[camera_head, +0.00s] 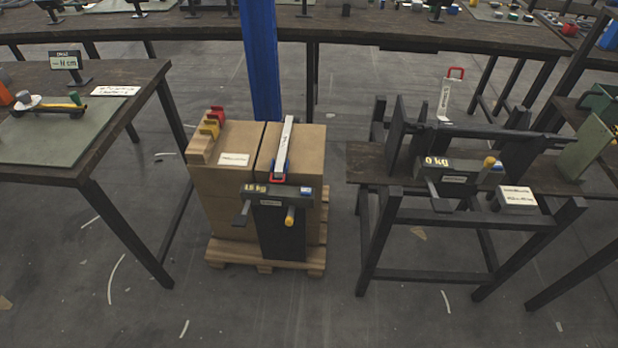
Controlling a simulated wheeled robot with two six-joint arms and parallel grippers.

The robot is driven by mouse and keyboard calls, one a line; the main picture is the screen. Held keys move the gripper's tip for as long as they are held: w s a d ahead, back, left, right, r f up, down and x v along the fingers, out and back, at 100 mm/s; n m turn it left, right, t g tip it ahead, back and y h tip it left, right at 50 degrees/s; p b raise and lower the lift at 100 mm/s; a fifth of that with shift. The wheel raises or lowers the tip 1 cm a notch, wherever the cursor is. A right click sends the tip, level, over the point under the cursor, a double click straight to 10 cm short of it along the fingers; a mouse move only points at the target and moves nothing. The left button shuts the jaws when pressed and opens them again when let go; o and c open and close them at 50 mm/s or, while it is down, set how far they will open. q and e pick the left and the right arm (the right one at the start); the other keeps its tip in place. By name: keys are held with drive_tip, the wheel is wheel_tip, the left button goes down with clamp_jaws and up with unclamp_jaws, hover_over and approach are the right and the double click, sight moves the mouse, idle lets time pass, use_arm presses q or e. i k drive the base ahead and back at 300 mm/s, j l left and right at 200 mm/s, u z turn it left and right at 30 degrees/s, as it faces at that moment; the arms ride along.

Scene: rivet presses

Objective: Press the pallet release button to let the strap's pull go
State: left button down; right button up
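A wooden pallet (262,262) on the floor carries two tall cardboard boxes (222,190). A white strap (285,135) runs over the top of the right box. A dark tensioner (270,197) sits at this box's front edge, by a red buckle at the strap's near end. Its display (255,189) seems to read 15 kg. A grey lever (242,218) and a yellow-ended part (290,216) stick out of its front. A small blue-and-white patch (306,192) is at its right end. I cannot tell which part is the release button. Neither of my grippers is in view.
A similar tensioner (458,172) reading 0 kg is on a dark bench (365,165) to the right. A wooden table (140,85) stands left. A long table (350,28) and a blue post (260,60) are behind the pallet. The floor in front is clear.

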sight(305, 191)
drive_tip(key=i+l+u, duration=0.1)
drive_tip(key=l, duration=0.2)
drive_tip(key=i+l+u, duration=0.1)
drive_tip(key=i+l, duration=0.15)
drive_tip(key=i+l+u, duration=0.1)
drive_tip(key=l, duration=0.3)
drive_tip(key=i+l+u, duration=0.1)
drive_tip(key=l, duration=0.25)
drive_tip(key=i+l+u, duration=0.1)
drive_tip(key=l, duration=0.3)
drive_tip(key=i+j, duration=0.05)
drive_tip(key=i, duration=0.05)
